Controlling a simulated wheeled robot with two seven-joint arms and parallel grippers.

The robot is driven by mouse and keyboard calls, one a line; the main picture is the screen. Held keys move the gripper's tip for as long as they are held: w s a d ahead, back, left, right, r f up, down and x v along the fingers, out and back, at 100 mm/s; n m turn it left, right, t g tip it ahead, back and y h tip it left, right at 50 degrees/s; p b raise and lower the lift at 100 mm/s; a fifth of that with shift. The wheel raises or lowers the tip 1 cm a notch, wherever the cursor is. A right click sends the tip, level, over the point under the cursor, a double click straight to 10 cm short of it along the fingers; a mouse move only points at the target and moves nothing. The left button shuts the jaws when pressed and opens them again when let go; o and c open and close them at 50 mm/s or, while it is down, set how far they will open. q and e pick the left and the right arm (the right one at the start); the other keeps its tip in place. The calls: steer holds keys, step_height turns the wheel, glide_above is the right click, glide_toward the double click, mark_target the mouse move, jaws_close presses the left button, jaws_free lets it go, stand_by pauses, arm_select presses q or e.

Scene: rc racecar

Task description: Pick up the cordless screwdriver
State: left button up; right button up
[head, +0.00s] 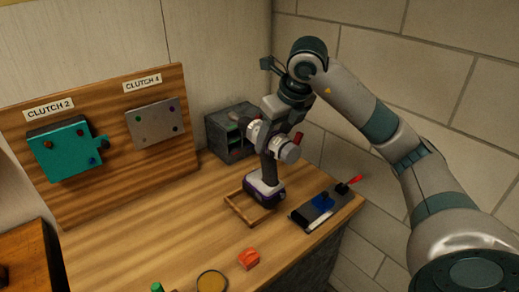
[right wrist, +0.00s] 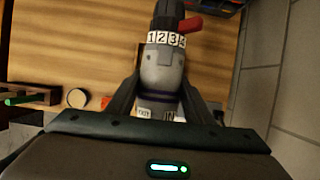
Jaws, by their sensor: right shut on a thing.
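The cordless screwdriver (head: 268,172) is upright, with a grey and black body and a purple-white base. Its base is at the small wooden tray (head: 237,209); I cannot tell whether it touches it. My right gripper (head: 276,130) comes down from above and is shut on the screwdriver's upper body. In the right wrist view the screwdriver (right wrist: 163,68) sits between the two dark fingers (right wrist: 160,98), showing a numbered ring and a red part. My left gripper is not in view.
A board with a teal plate (head: 65,152) and a grey plate (head: 150,130) stands at the back left. A grey drawer box (head: 228,135) is behind. A dark case with a blue item (head: 322,203) is at the right edge. An orange block (head: 249,259) lies in front.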

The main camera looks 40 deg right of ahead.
steer(key=s+d+r+b, duration=0.2)
steer(key=s+d+r, duration=0.2)
steer(key=d, duration=0.1)
steer(key=shift+s+d+r, duration=0.25)
steer(key=shift+d+r, duration=0.05)
steer(key=shift+d, duration=0.1)
steer(key=shift+r, duration=0.2)
stand_by(0.3)
steer(key=shift+r+p, duration=1.8)
steer(key=shift+r, duration=0.25)
